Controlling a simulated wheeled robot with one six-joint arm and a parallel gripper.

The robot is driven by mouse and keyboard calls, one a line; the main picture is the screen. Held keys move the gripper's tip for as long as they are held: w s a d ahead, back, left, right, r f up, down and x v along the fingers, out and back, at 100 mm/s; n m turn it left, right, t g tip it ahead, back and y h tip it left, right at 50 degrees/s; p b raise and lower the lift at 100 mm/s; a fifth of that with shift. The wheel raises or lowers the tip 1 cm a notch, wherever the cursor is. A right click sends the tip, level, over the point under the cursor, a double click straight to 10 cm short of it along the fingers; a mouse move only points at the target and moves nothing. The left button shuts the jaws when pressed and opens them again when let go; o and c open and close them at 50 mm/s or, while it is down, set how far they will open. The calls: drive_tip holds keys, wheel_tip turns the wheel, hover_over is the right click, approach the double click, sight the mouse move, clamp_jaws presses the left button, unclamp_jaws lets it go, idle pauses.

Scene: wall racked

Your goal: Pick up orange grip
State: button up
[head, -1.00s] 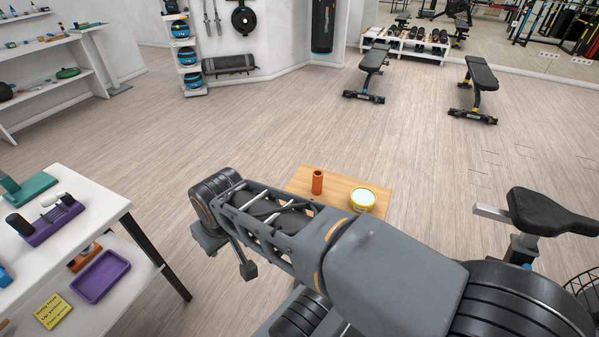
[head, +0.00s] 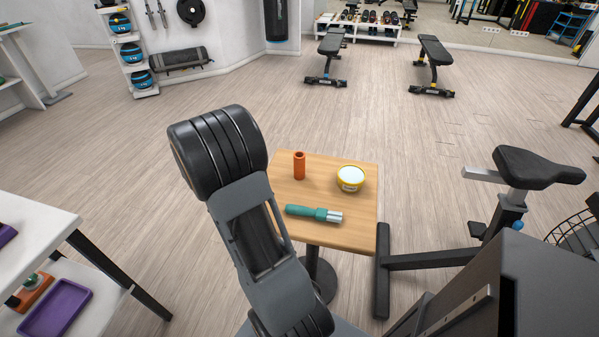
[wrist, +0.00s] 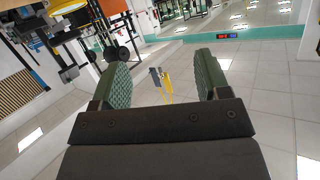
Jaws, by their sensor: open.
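The orange grip (head: 299,166) is a small upright cylinder with a dark hole in its top. It stands near the back left of a small wooden table (head: 345,232) in the head view. My gripper shows in the wrist view (wrist: 158,85), its two green textured pads wide apart with nothing between them. The wrist camera looks out across the tiled floor, and I cannot make out the orange grip there. In the head view my arm stands to the left of the table, and the gripper itself does not show.
A yellow-rimmed tub (head: 351,178) stands right of the grip. A teal-handled tool (head: 314,213) lies in front. An exercise bike (head: 535,170) stands right of the table. A white shelf table (head: 40,225) with a purple tray (head: 55,308) is at left.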

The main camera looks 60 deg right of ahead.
drive_tip(key=s+d+f+m+g+y, duration=0.1)
drive_tip(key=s+f+m+g, duration=0.1)
drive_tip(key=s+f+g, duration=0.15)
drive_tip(key=b, duration=0.1)
approach(299, 156)
drive_tip(key=s+d, duration=0.2)
drive_tip(key=s, duration=0.1)
drive_tip(key=shift+r+b+x, duration=0.1)
drive_tip(key=shift+b+x, duration=0.15)
drive_tip(key=shift+x, duration=1.15)
drive_tip(key=shift+r+b+x, duration=0.15)
drive_tip(key=shift+b+x, duration=0.1)
drive_tip(key=shift+x, duration=1.2)
drive_tip(key=c, duration=1)
